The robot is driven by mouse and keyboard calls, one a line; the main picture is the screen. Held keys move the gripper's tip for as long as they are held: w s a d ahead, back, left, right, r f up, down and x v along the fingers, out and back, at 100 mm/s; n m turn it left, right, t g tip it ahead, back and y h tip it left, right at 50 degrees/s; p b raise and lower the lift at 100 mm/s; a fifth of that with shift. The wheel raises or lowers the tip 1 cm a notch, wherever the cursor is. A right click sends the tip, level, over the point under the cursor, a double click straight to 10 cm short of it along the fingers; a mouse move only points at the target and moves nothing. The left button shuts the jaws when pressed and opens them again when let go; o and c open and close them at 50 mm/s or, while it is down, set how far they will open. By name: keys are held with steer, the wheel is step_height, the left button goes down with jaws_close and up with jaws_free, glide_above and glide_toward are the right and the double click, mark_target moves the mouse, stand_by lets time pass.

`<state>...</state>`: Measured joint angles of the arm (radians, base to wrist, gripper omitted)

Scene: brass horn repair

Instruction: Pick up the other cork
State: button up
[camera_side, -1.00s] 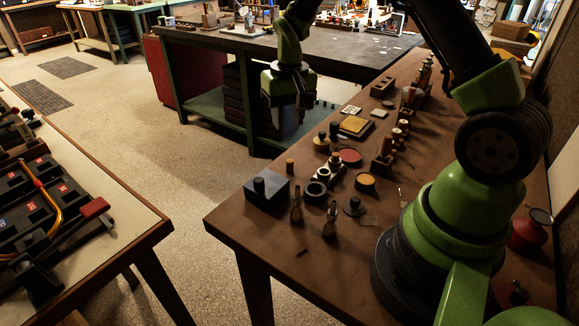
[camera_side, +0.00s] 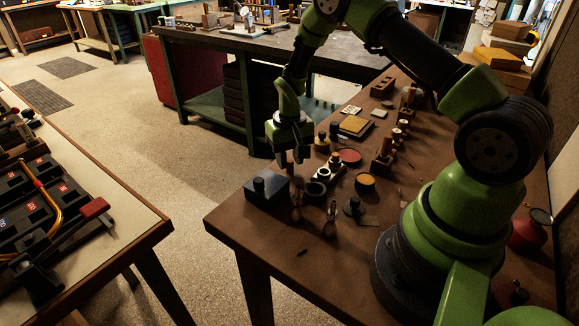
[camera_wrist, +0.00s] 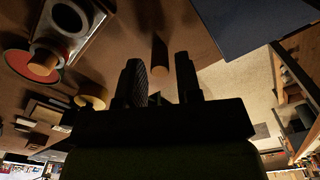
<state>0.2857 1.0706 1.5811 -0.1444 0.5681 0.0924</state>
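A small brown cylinder that looks like a cork (camera_wrist: 160,54) stands on the brown bench in the wrist view, in line with the gap between my fingertips. I cannot tell whether they touch it. My gripper (camera_side: 292,158) points down with its fingers apart, low over the bench behind the dark block. The gripper also shows in the wrist view (camera_wrist: 161,78), dark and open. In the side view the cork is hidden or too dark to pick out at the fingers.

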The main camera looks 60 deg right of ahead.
steer(key=shift+f, duration=0.1)
stand_by(0.5)
jaws_close()
